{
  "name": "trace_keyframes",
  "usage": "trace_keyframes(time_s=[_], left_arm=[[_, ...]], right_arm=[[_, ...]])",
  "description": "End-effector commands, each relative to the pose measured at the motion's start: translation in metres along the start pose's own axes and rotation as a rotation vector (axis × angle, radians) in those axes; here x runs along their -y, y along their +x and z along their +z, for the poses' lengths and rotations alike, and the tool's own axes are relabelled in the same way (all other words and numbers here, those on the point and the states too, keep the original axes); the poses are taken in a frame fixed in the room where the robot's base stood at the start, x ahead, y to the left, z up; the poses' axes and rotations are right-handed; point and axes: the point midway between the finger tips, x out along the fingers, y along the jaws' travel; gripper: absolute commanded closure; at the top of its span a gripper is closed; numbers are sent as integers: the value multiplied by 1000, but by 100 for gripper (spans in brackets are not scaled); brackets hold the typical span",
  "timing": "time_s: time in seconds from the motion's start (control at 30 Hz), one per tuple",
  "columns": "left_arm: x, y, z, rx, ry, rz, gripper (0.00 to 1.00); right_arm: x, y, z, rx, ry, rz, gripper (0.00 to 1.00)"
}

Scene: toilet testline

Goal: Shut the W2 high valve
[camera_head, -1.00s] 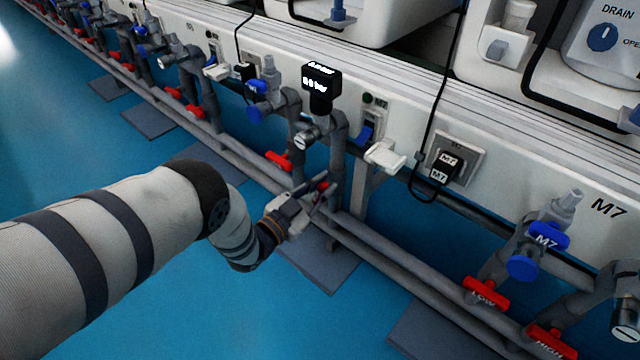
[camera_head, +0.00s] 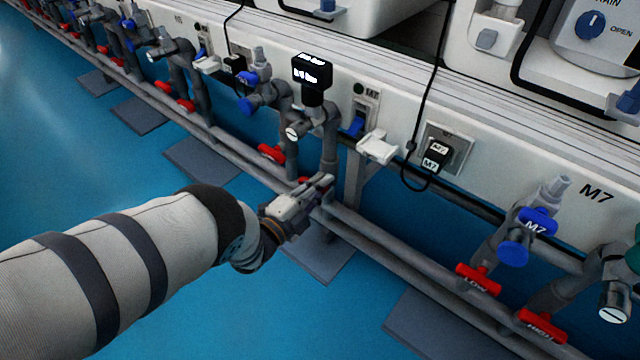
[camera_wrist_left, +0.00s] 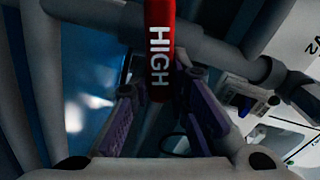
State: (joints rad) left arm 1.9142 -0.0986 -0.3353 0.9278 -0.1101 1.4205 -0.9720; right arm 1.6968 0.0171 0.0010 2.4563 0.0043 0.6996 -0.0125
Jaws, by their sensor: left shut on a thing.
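The red valve handle marked HIGH (camera_wrist_left: 160,45) stands upright at the top middle of the left wrist view. My left gripper (camera_wrist_left: 161,84) has its purple-padded fingers on either side of the handle's lower end and is shut on it. In the head view my left gripper (camera_head: 322,186) is at the lower pipes below the black pressure display. Only a small red part of the handle (camera_head: 303,180) shows there, the rest hidden by the gripper. A W2 label on this valve is not readable. My right gripper is not in view.
A red handle (camera_head: 271,153) sits just left of my gripper. The pressure display (camera_head: 312,73) is above it. A red LOW handle (camera_head: 478,280) and a red HIGH handle (camera_head: 542,325) are at the M7 station, lower right. The blue floor (camera_head: 190,325) in front is clear.

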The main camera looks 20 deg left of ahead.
Motion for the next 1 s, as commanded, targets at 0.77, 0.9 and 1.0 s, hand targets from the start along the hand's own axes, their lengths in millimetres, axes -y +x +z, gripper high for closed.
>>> trace_keyframes(time_s=[0.77, 0.9, 1.0], left_arm=[[-9, -1, 3, 4, 335, 3, 100], [-9, -1, 3, 4, 339, 3, 100], [-9, -1, 4, 4, 339, 3, 100]], right_arm=[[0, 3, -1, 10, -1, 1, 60], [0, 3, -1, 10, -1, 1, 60], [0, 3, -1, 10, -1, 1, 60]])
